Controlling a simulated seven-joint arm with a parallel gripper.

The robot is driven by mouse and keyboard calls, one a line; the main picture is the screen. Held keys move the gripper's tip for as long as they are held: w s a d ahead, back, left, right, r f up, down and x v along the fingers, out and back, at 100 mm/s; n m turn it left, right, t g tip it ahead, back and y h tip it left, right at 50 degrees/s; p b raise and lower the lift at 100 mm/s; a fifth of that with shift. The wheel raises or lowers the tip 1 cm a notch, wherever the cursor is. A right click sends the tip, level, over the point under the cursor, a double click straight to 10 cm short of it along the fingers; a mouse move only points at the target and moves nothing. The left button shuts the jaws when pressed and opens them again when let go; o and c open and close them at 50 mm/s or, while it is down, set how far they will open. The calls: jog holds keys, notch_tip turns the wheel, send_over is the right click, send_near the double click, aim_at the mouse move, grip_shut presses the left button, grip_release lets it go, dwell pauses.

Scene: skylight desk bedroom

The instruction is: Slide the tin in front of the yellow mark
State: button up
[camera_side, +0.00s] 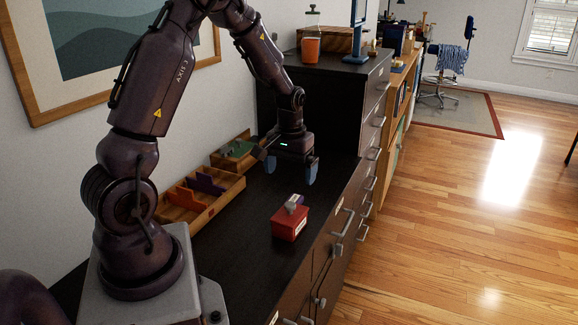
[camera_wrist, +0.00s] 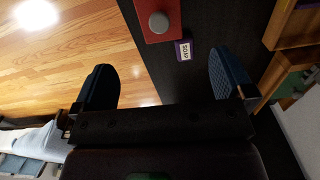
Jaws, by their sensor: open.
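A red box-shaped tin (camera_side: 289,226) with a grey round knob on its lid sits on the dark cabinet top, near its front edge. In the wrist view the red tin (camera_wrist: 142,20) is cut off by the top edge. A small purple and white box (camera_wrist: 185,50) marked SOAP is close beside it. My gripper (camera_side: 291,170) is open and empty above the cabinet top, behind the tin in the side view. Its blue fingers (camera_wrist: 163,80) are wide apart in the wrist view, with the tin beyond them. I cannot make out a yellow mark.
A wooden tray (camera_side: 213,207) with orange and purple dividers lies by the wall, left of the tin. A wooden box with a green inside (camera_side: 238,149) stands behind it. A taller dark cabinet (camera_side: 320,105) rises behind my gripper. The cabinet top around the tin is mostly clear.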

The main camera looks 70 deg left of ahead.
aim_at(288, 203)
notch_tip(288, 203, down, 12)
jog(key=shift+r, duration=0.1)
jog(key=shift+c, duration=0.5)
jog(key=c, duration=0.9)
jog(key=shift+s, duration=0.1)
jog(key=shift+s+a, duration=0.15)
jog(key=shift+a, duration=0.05)
jog(key=shift+s+a, duration=1.6)
jog(key=shift+a, duration=0.65)
jog(key=shift+s+a, duration=1.55)
jog(key=shift+a, duration=0.7)
jog(key=shift+s+a, duration=1.6)
jog(key=shift+a, duration=0.65)
jog(key=o, duration=1)
